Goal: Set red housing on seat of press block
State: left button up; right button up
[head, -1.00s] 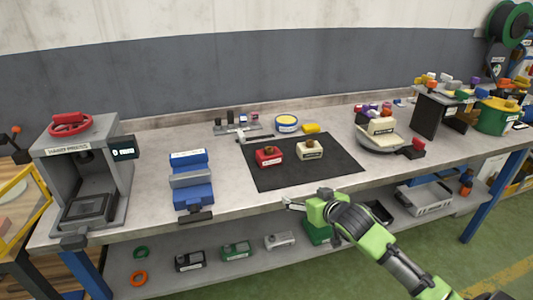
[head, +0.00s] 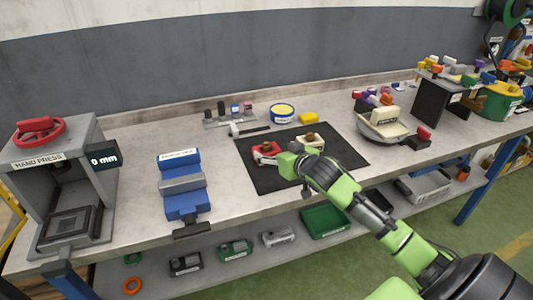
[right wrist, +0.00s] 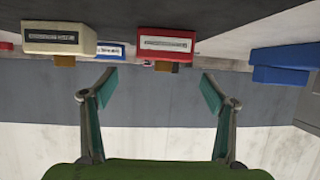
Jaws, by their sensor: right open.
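The red housing (head: 264,148), with a brown knob on top, sits on the dark mat (head: 345,158). My right gripper (head: 268,160) is open at its near side, and its fingers partly cover it. In the right wrist view, which is upside down, the red housing (right wrist: 166,44) with its white label lies ahead of the two spread fingers (right wrist: 158,88); nothing is held. The grey hand press (head: 22,172) stands at the left end of the bench, with a red wheel and a dark recessed seat (head: 68,224) in its base. My left gripper is not in view.
A cream housing (head: 311,141) stands right of the red one, close to my right gripper. A blue vise (head: 182,180) stands between mat and press. Bare bench lies around the vise.

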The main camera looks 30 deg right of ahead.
aim_at(269, 149)
jog(key=shift+w+f, duration=0.25)
jog(key=shift+w, duration=0.3)
jog(key=shift+w+d, duration=0.1)
jog(key=shift+w, duration=0.1)
jog(key=shift+w+f, duration=0.2)
jog(key=shift+w, duration=0.05)
jog(key=x, duration=0.1)
jog(key=p+x, duration=0.1)
jog(key=x, duration=0.1)
jog(key=shift+w+a+f, duration=0.15)
jog(key=shift+a, duration=0.05)
jog(key=shift+w+f, duration=0.3)
jog(key=shift+w, duration=0.3)
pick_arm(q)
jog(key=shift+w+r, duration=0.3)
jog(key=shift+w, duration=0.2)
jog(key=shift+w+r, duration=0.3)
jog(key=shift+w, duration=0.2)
pick_arm(e)
jog(key=shift+d, duration=0.1)
jog(key=c, duration=1.6)
jog(key=shift+r, duration=0.15)
jog(key=shift+c, duration=0.8)
